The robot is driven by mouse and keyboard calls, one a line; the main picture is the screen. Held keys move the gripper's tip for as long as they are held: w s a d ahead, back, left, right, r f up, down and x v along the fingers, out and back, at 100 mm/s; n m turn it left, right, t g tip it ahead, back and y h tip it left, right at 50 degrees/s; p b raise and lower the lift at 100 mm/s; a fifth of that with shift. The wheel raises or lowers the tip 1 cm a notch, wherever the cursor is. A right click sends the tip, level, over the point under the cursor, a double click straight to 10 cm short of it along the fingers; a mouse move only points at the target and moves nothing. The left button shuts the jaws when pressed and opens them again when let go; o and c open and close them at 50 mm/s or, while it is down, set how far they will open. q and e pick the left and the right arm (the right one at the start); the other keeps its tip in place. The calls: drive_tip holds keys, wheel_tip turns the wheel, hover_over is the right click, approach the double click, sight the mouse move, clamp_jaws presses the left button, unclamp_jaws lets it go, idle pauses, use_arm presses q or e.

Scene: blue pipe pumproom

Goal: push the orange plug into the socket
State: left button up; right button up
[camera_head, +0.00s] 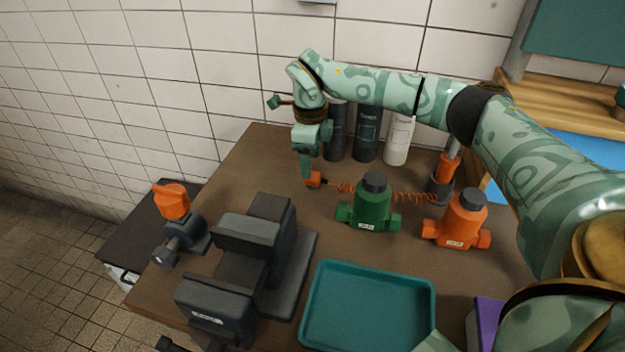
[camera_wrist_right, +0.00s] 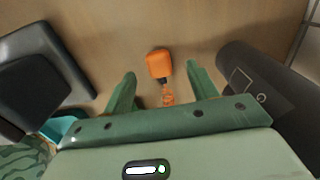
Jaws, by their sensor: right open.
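The orange plug (camera_head: 315,179) lies on the brown workbench, with an orange coiled cord (camera_head: 405,197) running right from it, passing behind the green valve-like body. My right gripper (camera_head: 306,176) points down at the plug from above. In the right wrist view the plug (camera_wrist_right: 159,63) shows beyond and between the two spread fingertips (camera_wrist_right: 161,74), with its cord trailing back toward the palm. The gripper is open and I see no finger closed on the plug. I cannot make out the socket in either view. My left gripper is not in view.
A dark vise (camera_head: 265,235) stands left of the green body (camera_head: 373,205); an orange body (camera_head: 460,220) stands right. Dark bottles (camera_head: 366,133) and a white one (camera_head: 398,140) stand behind the gripper. A teal tray (camera_head: 368,305) lies in front. Bare bench lies between vise and bottles.

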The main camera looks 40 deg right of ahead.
sight(313, 180)
wheel_tip(313, 180, down, 5)
drive_tip(key=shift+s+f+b, duration=0.1)
drive_tip(key=shift+b, duration=0.8)
drive_tip(key=c, duration=1)
